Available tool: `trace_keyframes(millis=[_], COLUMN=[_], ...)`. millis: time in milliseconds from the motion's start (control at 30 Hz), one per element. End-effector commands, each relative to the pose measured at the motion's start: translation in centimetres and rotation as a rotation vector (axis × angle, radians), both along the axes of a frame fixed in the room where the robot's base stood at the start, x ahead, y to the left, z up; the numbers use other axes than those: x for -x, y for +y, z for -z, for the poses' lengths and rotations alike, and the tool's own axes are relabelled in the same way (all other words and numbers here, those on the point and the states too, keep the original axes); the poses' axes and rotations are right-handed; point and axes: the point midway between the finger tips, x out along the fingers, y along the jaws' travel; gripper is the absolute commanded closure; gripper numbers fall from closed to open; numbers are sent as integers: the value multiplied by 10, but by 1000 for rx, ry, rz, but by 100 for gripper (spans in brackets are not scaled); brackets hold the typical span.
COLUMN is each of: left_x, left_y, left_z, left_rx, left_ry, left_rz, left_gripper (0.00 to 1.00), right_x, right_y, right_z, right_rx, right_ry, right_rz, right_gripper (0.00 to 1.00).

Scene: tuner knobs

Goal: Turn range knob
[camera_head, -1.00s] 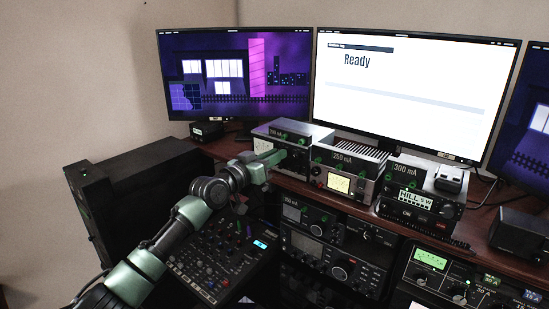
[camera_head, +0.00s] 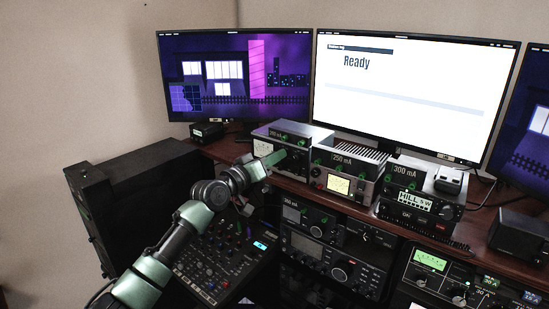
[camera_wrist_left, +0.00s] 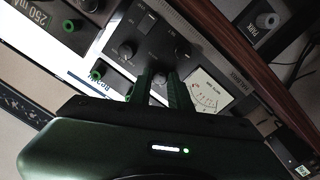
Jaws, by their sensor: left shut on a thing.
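My left gripper (camera_head: 280,157) reaches the front of the leftmost upper radio unit (camera_head: 303,158). In the left wrist view its two dark green fingers (camera_wrist_left: 158,80) point at this unit's panel and are shut on a knob between them. The fingers hide most of that knob, and I cannot read its label. My right gripper is not in view.
A 250 mA unit (camera_head: 343,160) and a 300 mA unit (camera_head: 406,171) stand to the right on the wooden shelf. A mixer (camera_head: 215,262) and another radio (camera_head: 320,246) lie below. A monitor (camera_head: 410,90) reading "Ready" stands behind.

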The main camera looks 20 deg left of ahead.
Motion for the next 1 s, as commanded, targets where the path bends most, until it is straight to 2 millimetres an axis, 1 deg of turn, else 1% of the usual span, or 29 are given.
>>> trace_keyframes(millis=[67,100,133,167,467,567,667,833,1000], left_x=[0,0,0,0,1,6,19,48,67], left_y=[0,0,0,0,0,3,8,19,27], left_z=[0,0,0,0,0,1,3,5,5], left_rx=[1,1,1,1,-1,-1,-2,-3,0], left_ry=[0,0,0,0,0,-1,0,0,1], left_rz=[0,0,0,0,0,-1,0,0,0], left_gripper=[100,73,64,59,59,59,59,59,59], right_x=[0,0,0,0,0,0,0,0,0], right_y=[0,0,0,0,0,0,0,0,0], right_z=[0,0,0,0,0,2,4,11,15], right_rx=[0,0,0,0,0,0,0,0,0], right_ry=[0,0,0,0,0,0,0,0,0], right_rz=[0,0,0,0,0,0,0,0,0], right_gripper=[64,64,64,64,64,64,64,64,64])
